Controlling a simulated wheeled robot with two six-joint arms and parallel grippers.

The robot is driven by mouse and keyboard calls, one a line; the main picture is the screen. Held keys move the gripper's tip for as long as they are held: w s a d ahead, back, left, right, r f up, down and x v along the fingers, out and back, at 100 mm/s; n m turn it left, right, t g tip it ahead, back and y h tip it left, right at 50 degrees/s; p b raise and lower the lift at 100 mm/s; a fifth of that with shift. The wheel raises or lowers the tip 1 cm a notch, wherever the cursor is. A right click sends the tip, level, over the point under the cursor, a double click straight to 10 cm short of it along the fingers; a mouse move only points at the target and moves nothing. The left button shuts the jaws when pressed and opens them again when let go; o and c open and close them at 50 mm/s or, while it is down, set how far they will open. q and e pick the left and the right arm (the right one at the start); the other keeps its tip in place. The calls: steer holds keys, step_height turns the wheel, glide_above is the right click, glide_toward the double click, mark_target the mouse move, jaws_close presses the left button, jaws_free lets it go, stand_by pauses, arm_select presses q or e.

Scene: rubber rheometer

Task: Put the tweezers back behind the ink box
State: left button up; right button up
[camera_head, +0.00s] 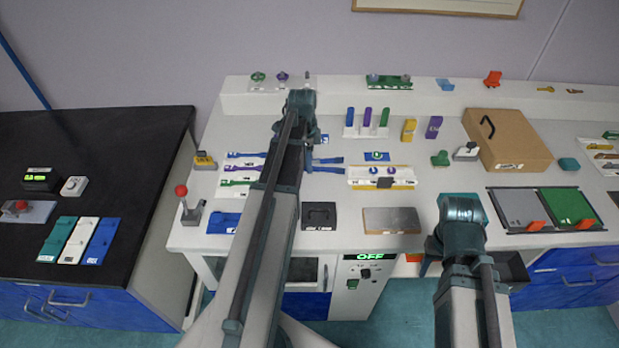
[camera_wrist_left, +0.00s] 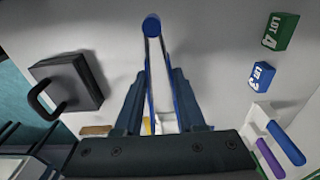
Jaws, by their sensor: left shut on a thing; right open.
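My left gripper (camera_wrist_left: 152,100) is shut on blue tweezers (camera_wrist_left: 152,27). In the left wrist view they stick out between the fingers, rounded blue end up and two thin prongs running back toward the jaws. In the head view my left arm reaches over the bench; the gripper (camera_head: 308,138) is near its middle and the tweezers are hard to make out there. A black box (camera_head: 320,216), which looks like the ink box, stands at the bench's front edge, right of my left arm. A dark handled box, likely the same, shows in the left wrist view (camera_wrist_left: 78,85). My right gripper (camera_head: 462,210) is open over the front edge.
A rack of blue, purple and green tubes (camera_head: 367,130) stands right of my left gripper. Blocks LOT 4 (camera_wrist_left: 280,30) and LOT 3 (camera_wrist_left: 261,76) show in the left wrist view. A grey plate (camera_head: 391,220) lies right of the black box. A brown case (camera_head: 508,145) stands at right.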

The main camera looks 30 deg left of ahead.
mark_target(310, 177)
arm_select(q)
steer(key=shift+f, duration=0.2)
step_height(310, 177, down, 4)
steer(key=b, duration=0.3)
steer(key=shift+b, duration=0.35)
steer(key=shift+r, duration=0.2)
steer(key=shift+f, duration=0.1)
steer(key=shift+o, duration=0.7)
steer(key=o, duration=0.4)
